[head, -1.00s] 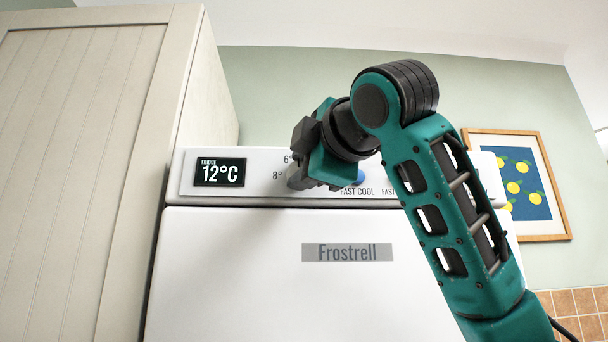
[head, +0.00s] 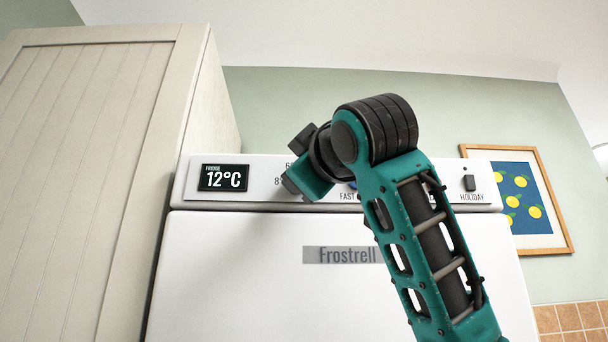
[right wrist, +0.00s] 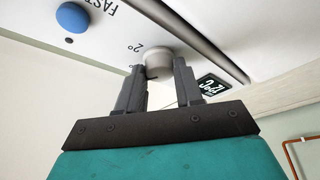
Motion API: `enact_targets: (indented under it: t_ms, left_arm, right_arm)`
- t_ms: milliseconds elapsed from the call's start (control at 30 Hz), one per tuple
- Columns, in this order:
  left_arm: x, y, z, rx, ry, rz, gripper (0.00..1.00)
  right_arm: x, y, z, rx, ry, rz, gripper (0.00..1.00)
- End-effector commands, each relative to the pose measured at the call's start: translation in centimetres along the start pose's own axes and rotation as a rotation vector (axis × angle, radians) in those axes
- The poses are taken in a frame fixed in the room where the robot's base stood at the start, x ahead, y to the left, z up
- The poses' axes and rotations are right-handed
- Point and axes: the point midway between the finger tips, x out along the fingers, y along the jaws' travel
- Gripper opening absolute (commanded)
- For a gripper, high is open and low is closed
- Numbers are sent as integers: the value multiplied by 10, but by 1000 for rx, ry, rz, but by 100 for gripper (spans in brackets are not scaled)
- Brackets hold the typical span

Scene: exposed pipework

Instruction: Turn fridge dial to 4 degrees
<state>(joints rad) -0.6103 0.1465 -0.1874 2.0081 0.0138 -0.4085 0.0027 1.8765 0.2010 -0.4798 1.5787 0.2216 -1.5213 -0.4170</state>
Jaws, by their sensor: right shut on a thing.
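The fridge dial (right wrist: 158,63) is a pale round knob on the white control panel, seen in the right wrist view. My right gripper (right wrist: 158,72) has a finger on either side of it and is shut on it. In the head view the right gripper (head: 297,162) is at the panel, and its wrist hides the dial and most of the scale. The fridge display (head: 223,178) reads 12°C. It also shows in the right wrist view (right wrist: 212,88). A "2°" mark is printed beside the dial. My left gripper is not in view.
A blue FAST COOL button (right wrist: 72,17) is on the panel near the dial. A dark HOLIDAY switch (head: 469,182) is at the panel's right. A tall cream cupboard (head: 90,180) stands close on the left. A framed lemon picture (head: 518,200) hangs on the right wall.

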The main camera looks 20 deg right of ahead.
Motion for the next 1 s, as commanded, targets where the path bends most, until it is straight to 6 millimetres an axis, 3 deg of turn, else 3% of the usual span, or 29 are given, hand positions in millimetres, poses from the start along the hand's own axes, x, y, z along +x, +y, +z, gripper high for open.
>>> enact_targets:
  t_ms: [367,400,600,667,1000]
  left_arm:
    - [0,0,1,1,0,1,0]
    - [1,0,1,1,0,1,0]
    - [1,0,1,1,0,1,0]
    - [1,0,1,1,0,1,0]
    - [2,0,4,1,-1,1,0]
  right_arm:
    - [0,-2,1,3,-3,-2,5]
    - [0,-2,1,3,-3,-2,37]
    - [0,-1,0,3,-2,-1,56]
    - [0,-1,0,3,-2,-1,61]
    - [-8,-1,0,3,1,2,61]
